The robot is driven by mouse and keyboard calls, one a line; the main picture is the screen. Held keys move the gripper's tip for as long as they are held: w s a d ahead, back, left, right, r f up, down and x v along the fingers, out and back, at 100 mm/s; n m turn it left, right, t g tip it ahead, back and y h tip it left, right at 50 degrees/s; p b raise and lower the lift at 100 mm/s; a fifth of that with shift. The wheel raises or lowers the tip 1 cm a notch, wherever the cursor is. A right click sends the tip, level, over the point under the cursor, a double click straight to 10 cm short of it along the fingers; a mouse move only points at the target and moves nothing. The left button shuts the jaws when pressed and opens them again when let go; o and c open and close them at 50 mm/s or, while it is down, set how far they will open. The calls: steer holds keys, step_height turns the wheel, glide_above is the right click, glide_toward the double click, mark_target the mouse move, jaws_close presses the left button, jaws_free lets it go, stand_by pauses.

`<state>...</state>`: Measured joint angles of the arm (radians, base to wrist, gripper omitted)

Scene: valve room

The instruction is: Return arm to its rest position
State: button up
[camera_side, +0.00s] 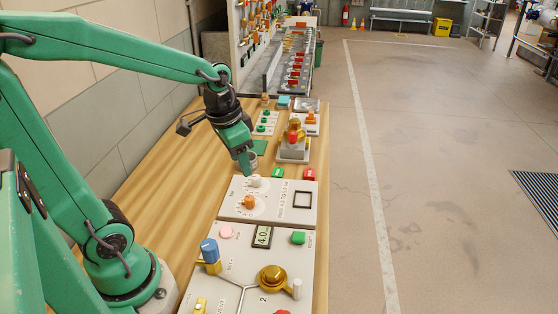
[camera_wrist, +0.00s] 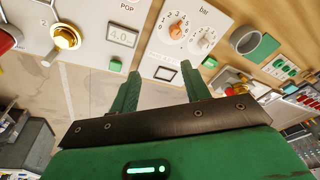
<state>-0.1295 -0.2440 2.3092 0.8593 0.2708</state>
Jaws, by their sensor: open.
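My gripper (camera_side: 246,168) hangs pointing down over the wooden bench, just beyond the dial panel (camera_side: 280,212) in the side view. In the wrist view, its two green fingers (camera_wrist: 161,70) are apart and nothing is between them. The arm reaches out from its base at the lower left. An orange dial (camera_side: 249,201) and a white dial (camera_side: 256,181) are close to the gripper; both dials also show in the wrist view, the orange one (camera_wrist: 177,31) left of the white one (camera_wrist: 204,42). I cannot tell how far the fingertips are above the surface.
A grey cylinder (camera_side: 251,159) stands beside the gripper. The nearer panel carries a display reading 4.0 (camera_side: 262,236), a brass valve (camera_side: 272,278) and a blue handle (camera_side: 210,251). A red-topped brass fitting (camera_side: 294,135) stands farther back.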

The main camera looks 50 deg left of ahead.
steer(key=s+d+r+n+t, duration=0.1)
steer(key=s+d+r+t, duration=0.2)
steer(key=s, duration=0.4)
steer(key=shift+s+d+r+n, duration=0.3)
steer(key=shift+d+r, duration=0.15)
steer(key=shift+r, duration=0.75)
